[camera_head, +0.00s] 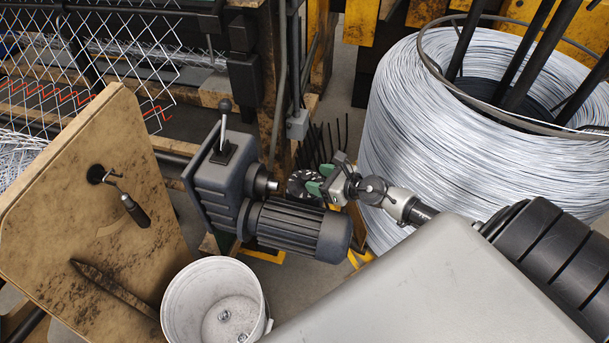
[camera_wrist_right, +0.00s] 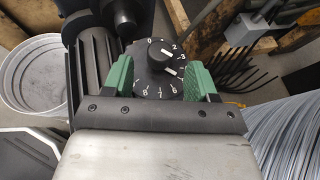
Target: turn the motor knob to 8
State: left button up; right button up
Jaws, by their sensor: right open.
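The motor (camera_head: 290,225) is a dark grey finned unit in the middle of the head view. Its round black dial (camera_head: 303,183) faces my right gripper. In the right wrist view the dial (camera_wrist_right: 155,84) carries white numbers, with 0 and 2 at the top and 6, 7 and 8 along the bottom. The black motor knob (camera_wrist_right: 168,54) has a white mark; I cannot tell its exact setting. My right gripper (camera_head: 321,181), with green fingers, is open in front of the dial. In the wrist view its fingertips (camera_wrist_right: 160,68) lie either side of the knob, without visible contact.
A large wire coil (camera_head: 400,130) stands at the right. A white bucket (camera_head: 178,305) is below the motor. A worn tan panel with a crank (camera_head: 60,210) is at the left. A lever (camera_head: 224,125) rises from the gearbox (camera_head: 215,175).

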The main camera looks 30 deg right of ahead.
aim_at(308, 176)
jog(key=x, duration=0.5)
jog(key=shift+b, duration=0.3)
jog(key=c, duration=0.9)
